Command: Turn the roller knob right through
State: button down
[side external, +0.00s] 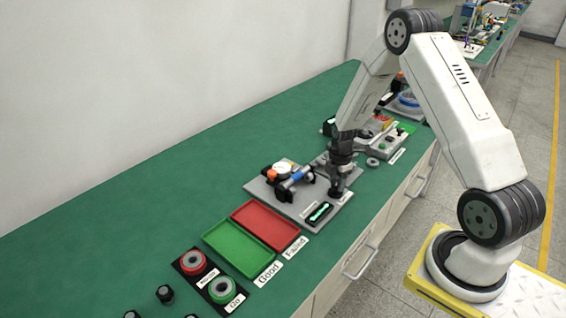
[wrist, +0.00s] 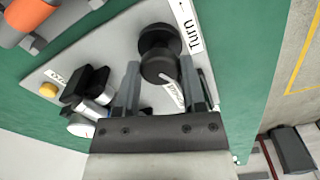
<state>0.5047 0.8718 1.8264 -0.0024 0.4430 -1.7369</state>
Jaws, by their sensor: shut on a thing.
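The black roller knob (wrist: 158,62) shows in the wrist view, with a pale pointer line on it and a white "Turn" label (wrist: 190,28) beside it. My gripper (wrist: 161,72) has one finger on each side of the knob and is shut on it. In the side external view my gripper (side external: 338,186) points down at the right part of a grey base plate (side external: 282,207). There it hides most of the knob. The exact angle of the knob is hard to read.
On the plate stand a blue and orange roller fixture (side external: 292,180) and a green-lit display (side external: 320,212). Left of it lie an empty red tray (side external: 266,226) and an empty green tray (side external: 236,248). A red-ringed button (side external: 193,263) and a green-ringed button (side external: 222,289) are nearer.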

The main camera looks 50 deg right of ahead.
jog(key=shift+m, duration=0.4)
jog(key=m, duration=1.8)
jog(key=shift+m, duration=0.4)
jog(key=m, duration=0.5)
jog(key=shift+m, duration=0.4)
jog(key=shift+c, duration=0.9)
grip_release()
